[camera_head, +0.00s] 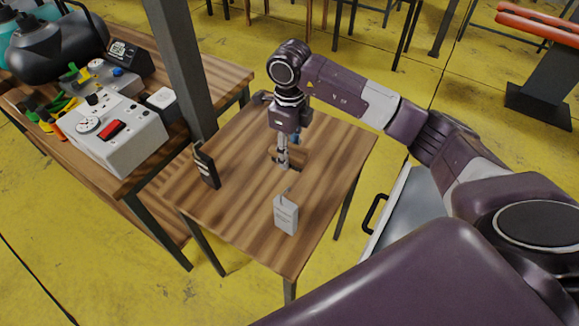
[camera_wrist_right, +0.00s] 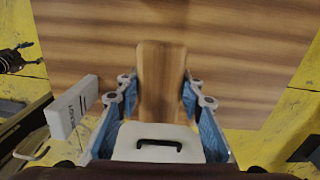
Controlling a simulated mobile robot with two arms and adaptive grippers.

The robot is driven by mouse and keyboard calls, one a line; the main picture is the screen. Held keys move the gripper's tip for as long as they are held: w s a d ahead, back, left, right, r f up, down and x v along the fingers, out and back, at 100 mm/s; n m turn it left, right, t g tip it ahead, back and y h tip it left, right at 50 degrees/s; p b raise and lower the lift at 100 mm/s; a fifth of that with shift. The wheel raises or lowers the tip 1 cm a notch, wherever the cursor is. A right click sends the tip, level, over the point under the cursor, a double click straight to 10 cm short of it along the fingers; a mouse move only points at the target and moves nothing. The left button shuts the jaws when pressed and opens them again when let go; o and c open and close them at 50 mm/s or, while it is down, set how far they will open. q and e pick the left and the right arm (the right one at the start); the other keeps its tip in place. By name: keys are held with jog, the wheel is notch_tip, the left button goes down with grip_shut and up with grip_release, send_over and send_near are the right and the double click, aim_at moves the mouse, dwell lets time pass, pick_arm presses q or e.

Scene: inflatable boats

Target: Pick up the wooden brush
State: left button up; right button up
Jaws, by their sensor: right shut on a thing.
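My right gripper (camera_head: 283,162) reaches straight down at the middle of the small wooden table (camera_head: 245,215). It is shut on the wooden brush (camera_wrist_right: 160,85), whose brown wooden end stands between the blue-lined fingers in the right wrist view. In the head view the brush is mostly hidden by the fingers and blends with the table's wood. I cannot tell whether it touches the table top.
A white canister (camera_head: 286,214) stands near the table's front edge, and a dark box (camera_head: 206,166) stands at the left. A grey post (camera_head: 182,70) rises beside them. The workbench at left holds a grey device (camera_head: 115,130). Bare table lies between canister and box.

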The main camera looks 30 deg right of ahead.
notch_tip(320, 180, up, 12)
jog(key=b, duration=0.1)
jog(key=shift+r, duration=0.2)
jog(key=o, duration=0.5)
jog(key=c, duration=0.3)
